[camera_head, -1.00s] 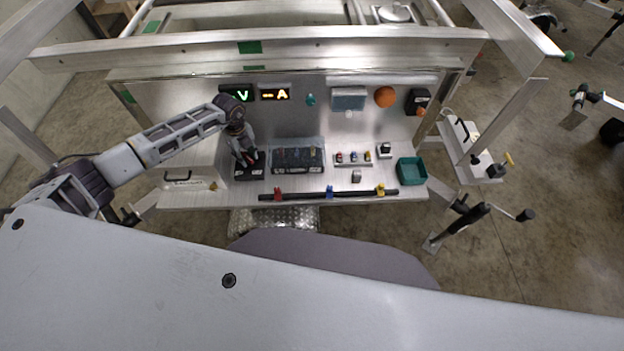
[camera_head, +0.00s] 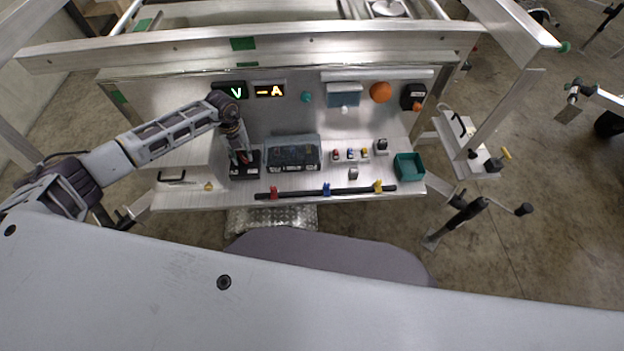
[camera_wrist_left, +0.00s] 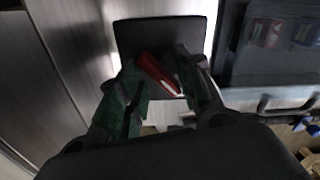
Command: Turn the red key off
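The red key (camera_wrist_left: 159,75) lies diagonally across a dark square base (camera_wrist_left: 127,37) in the left wrist view, its upper end toward the left. In the head view the black base (camera_head: 238,171) sits at the left of the metal bench, and the key is small there, partly hidden by the gripper. My left gripper (camera_wrist_left: 157,72) reaches down over the base, with one finger on each side of the key. The fingers are apart, and I cannot tell whether either touches the key. My right gripper is not in view.
A dark box with a clear lid (camera_head: 293,155) stands close right of the base. Small switches (camera_head: 350,154), a green bin (camera_head: 408,167) and a black bar (camera_head: 325,193) with coloured clips lie farther right and in front. Displays (camera_head: 270,91) are on the upright panel behind.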

